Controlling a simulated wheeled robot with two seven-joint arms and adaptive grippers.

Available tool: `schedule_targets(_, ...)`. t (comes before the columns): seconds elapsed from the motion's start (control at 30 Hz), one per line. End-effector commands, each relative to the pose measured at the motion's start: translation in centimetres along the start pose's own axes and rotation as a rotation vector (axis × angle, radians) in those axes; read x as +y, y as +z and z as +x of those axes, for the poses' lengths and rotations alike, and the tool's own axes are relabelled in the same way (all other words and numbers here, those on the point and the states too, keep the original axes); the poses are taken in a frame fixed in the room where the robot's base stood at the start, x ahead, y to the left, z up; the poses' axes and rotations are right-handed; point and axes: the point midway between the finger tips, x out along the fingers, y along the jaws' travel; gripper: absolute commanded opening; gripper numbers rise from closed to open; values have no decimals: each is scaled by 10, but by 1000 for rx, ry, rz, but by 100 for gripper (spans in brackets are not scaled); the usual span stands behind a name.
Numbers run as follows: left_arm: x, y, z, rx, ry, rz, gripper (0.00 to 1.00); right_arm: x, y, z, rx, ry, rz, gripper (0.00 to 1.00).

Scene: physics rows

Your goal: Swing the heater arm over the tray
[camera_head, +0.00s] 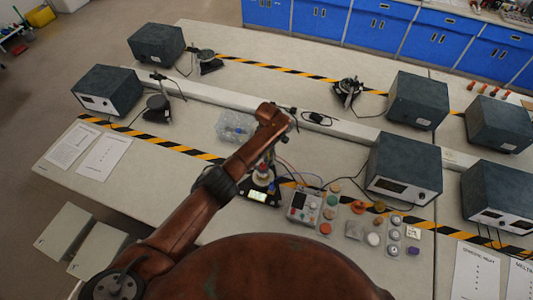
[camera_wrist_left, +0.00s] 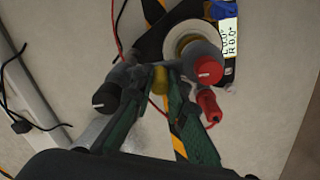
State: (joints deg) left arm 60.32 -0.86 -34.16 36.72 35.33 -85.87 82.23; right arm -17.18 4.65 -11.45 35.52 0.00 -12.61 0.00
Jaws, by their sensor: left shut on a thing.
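My left gripper (camera_head: 270,150) reaches down over a small black device with a lit display (camera_head: 258,196). In the left wrist view, its two green fingers (camera_wrist_left: 158,86) are shut at a grey bar with a yellow middle piece (camera_wrist_left: 160,78), which looks like the heater arm. The bar carries a black knob (camera_wrist_left: 105,97) at one end and a red knob (camera_wrist_left: 205,70) at the other. The red knob overlaps a round white dish (camera_wrist_left: 188,38), probably the tray; I cannot tell their height gap. My right gripper is not in view.
A clear plastic box (camera_head: 233,126) stands just left of the device. A control box (camera_head: 304,205) and several coloured discs lie to its right. A dark instrument box (camera_head: 403,168) stands further right. Red and black wires run close to the fingers.

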Motion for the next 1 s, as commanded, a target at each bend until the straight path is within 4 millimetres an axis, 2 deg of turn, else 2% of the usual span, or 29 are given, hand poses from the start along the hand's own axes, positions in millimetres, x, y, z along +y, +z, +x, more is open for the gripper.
schedule_targets(0.4, 1, 1, 0, -2, 3, -3, 0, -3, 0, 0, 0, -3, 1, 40)
schedule_targets(0.43, 1, 1, 0, -1, 3, -3, 16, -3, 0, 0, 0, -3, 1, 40)
schedule_targets(0.67, 1, 1, 0, -1, 2, -3, 32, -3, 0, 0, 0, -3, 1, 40)
schedule_targets(1.0, 1, 0, -4, 0, 1, -2, 32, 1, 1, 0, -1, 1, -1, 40)
